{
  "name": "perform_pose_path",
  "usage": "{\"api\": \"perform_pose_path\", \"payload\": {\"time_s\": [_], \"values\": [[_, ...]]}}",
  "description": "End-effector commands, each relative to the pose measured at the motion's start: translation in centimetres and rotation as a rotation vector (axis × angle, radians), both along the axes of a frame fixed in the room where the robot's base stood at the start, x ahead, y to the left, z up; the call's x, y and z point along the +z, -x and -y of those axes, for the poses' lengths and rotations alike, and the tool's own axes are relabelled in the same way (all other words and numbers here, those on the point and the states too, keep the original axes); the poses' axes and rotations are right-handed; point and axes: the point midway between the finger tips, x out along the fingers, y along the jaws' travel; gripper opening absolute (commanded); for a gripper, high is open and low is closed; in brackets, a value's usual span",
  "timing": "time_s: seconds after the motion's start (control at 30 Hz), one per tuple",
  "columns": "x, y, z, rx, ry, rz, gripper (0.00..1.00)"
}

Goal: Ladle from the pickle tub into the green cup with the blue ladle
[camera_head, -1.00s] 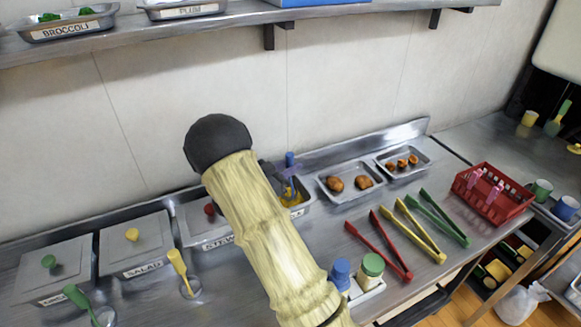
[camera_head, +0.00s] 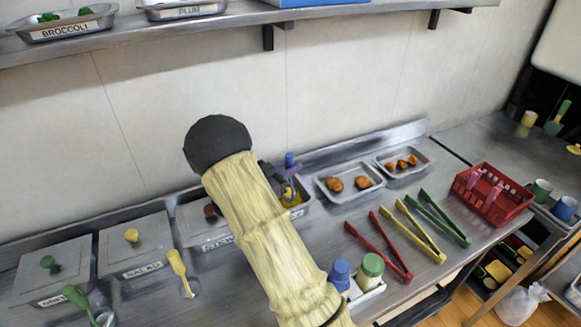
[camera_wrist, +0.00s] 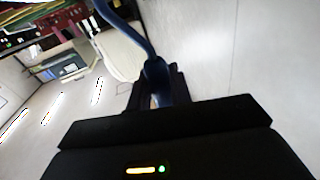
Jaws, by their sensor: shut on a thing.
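The blue ladle (camera_head: 289,160) is held upright at the back of the counter, and its blue handle also fills the middle of the wrist view (camera_wrist: 137,37). My gripper (camera_head: 284,172) is shut on the ladle's handle, above an open tub (camera_head: 300,210) with yellow contents at the right end of the tub row. The ladle's bowl is not clear to see. The tub's label is mostly hidden by my arm, so I cannot read it. A green cup (camera_head: 542,189) stands on a tray at the far right, beside a blue cup (camera_head: 565,208).
Lidded tubs (camera_head: 137,245) stand left of my arm. Right of it are two trays of fried food (camera_head: 348,194), red, yellow and green tongs (camera_head: 378,250), shaker bottles (camera_head: 372,266) and a red basket (camera_head: 520,205). A shelf (camera_head: 330,22) runs above.

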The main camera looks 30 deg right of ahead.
Motion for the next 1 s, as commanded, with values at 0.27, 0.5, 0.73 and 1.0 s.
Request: {"api": "perform_pose_path", "payload": {"time_s": [0.27, 0.5, 0.73, 1.0], "values": [[-2.7, 0.6, -0.2, 0.003, -0.017, -0.059, 0.0], [-0.7, 0.6, -0.2, 0.003, -0.016, -0.059, 0.0], [1.4, 0.6, -0.2, 0.005, -0.015, -0.056, 0.0], [4.1, 0.5, -0.1, 0.005, -0.012, -0.046, 0.0]]}}
